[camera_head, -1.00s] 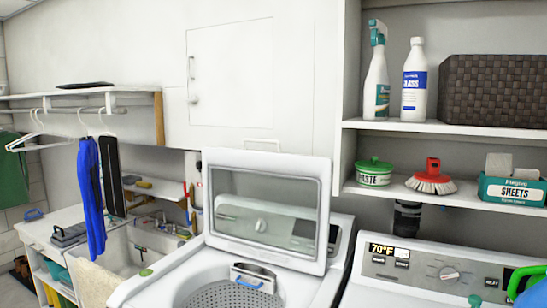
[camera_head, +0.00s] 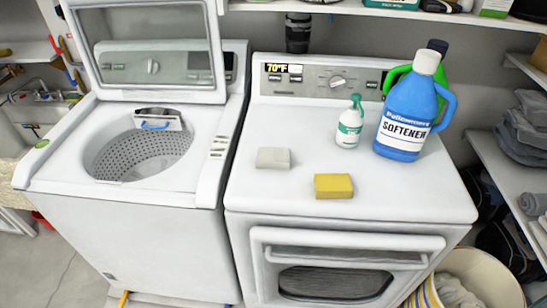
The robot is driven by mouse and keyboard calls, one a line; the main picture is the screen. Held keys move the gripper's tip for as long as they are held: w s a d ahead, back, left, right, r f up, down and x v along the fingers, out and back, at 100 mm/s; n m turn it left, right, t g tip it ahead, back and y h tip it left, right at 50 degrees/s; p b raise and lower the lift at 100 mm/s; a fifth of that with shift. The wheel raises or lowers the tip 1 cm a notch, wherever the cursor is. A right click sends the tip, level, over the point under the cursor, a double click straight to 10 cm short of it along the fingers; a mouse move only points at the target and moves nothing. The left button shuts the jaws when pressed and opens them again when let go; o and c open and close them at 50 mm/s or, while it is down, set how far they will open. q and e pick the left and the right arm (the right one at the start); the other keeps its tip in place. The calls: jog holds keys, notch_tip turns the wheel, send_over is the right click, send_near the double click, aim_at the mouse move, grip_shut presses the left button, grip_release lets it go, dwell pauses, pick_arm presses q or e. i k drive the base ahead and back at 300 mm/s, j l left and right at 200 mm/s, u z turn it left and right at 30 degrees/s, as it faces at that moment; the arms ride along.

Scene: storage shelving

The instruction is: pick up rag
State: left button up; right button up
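No gripper of mine shows in the view. I cannot tell for sure which cloth is the rag. Folded grey cloths (camera_head: 522,130) lie stacked on a white shelf at the right edge. A rolled grey cloth (camera_head: 534,203) lies on the shelf below them. A beige cloth (camera_head: 10,185) shows partly at the left edge by the sink. Whitish material (camera_head: 455,293) lies in a striped basket (camera_head: 497,277) at the lower right, cut off by the frame.
An open top-loading washer (camera_head: 118,225) stands left of a white dryer (camera_head: 260,205). On the dryer are a grey block (camera_head: 273,158), a yellow sponge (camera_head: 333,186), a spray bottle (camera_head: 349,125) and a blue softener bottle (camera_head: 408,110). Some floor (camera_head: 45,265) is clear at the lower left.

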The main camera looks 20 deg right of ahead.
aim_at(268, 158)
jog(key=j, duration=0.4)
jog(key=i+j, duration=0.1)
jog(key=j, duration=0.25)
jog(key=z, duration=1.7)
